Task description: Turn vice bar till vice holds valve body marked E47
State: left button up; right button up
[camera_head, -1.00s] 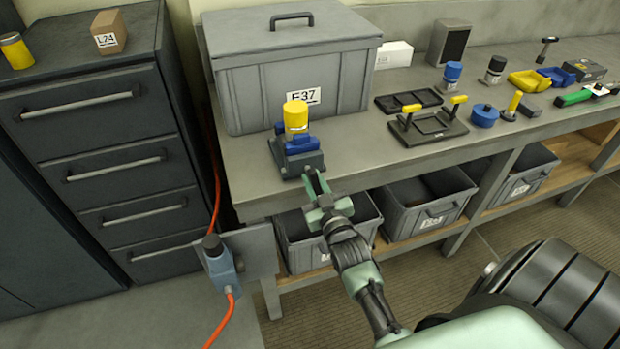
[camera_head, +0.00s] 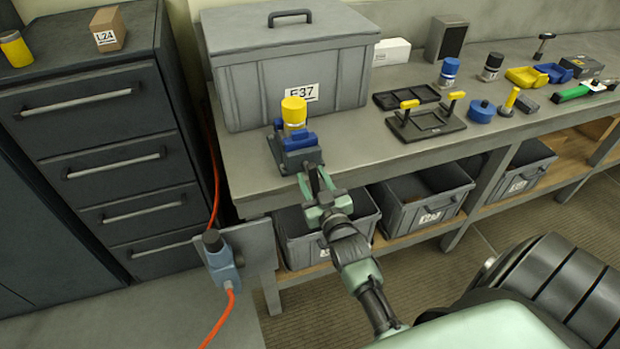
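The vice (camera_head: 297,158), with a dark base and blue jaws, stands at the bench's front left edge. A yellow-topped valve body (camera_head: 294,111) with a pale band stands upright between the jaws. I cannot read its mark or tell whether the jaws press on it. The vice bar is not clearly distinguishable near the front of the vice. My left gripper (camera_head: 314,182) is just in front of the vice, below its front edge. Its two fingers are apart, with nothing clearly between them; contact with the vice cannot be told. My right gripper is not in view.
A lidded grey crate marked E37 (camera_head: 343,88) stands behind the vice. A black tray with yellow handles (camera_head: 427,124) lies to its right. Grey bins (camera_head: 425,205) sit beneath the bench. A blue box with an orange cable (camera_head: 219,258) is at the bench's left end.

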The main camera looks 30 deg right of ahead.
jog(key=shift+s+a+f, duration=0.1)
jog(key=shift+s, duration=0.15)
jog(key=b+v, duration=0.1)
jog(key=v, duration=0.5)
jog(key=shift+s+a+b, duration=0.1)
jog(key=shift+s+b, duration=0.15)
jog(key=shift+b, duration=0.1)
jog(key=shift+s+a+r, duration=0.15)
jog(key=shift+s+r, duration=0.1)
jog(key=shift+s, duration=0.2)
